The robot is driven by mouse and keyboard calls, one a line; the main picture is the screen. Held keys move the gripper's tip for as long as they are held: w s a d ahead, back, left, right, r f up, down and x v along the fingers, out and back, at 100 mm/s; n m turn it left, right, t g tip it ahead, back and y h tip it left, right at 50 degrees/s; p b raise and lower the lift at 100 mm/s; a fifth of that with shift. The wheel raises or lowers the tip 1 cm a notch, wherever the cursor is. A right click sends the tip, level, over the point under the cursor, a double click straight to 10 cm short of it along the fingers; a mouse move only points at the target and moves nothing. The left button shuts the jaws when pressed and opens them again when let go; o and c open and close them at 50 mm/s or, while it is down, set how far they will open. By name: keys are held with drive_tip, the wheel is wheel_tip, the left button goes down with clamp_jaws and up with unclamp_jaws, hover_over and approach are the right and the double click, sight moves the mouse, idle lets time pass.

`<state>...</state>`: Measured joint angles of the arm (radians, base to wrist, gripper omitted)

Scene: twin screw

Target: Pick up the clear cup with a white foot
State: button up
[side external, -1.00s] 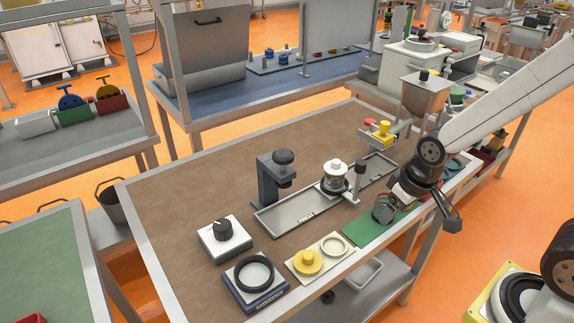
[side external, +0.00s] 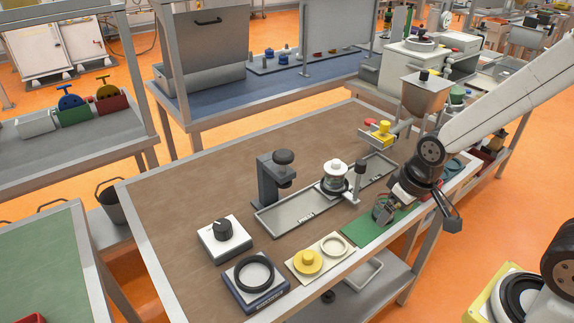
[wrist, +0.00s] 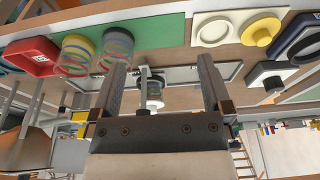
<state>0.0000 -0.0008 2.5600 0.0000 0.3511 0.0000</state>
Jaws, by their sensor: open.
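My gripper (wrist: 163,62) is open, with nothing between its fingers in the wrist view. In the side view my gripper (side external: 383,212) hangs low over the green mat (side external: 362,230) at the table's front edge. In the wrist view two clear cups stand side by side on the green mat (wrist: 165,32). The left clear cup (wrist: 78,55) shows yellow and red rings. The right clear cup (wrist: 115,48), close to the left fingertip, shows teal and reddish rings. I cannot tell which has a white foot. In the side view the cups are not clearly visible around my gripper.
A red box (wrist: 31,57) is left of the cups. A cream tray with a yellow knob (side external: 307,262) lies beside the mat. Behind are a long grey tray (side external: 285,213), a white-capped jar (side external: 334,172) and a dark stand (side external: 267,180). The brown table's back left is clear.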

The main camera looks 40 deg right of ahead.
drive_tip(key=shift+r, duration=0.1)
wheel_tip(320, 180, up, 6)
drive_tip(key=m+g, duration=0.2)
drive_tip(key=m, duration=1.2)
hover_over(335, 172)
drive_tip(key=d, duration=0.1)
drive_tip(key=shift+w+d+m+g, duration=0.25)
drive_tip(key=shift+w+m+g, duration=0.05)
drive_tip(key=shift+w, duration=0.35)
drive_tip(key=shift+f, duration=3.85)
drive_tip(key=shift+d+f, duration=0.1)
drive_tip(key=shift+f, duration=2.45)
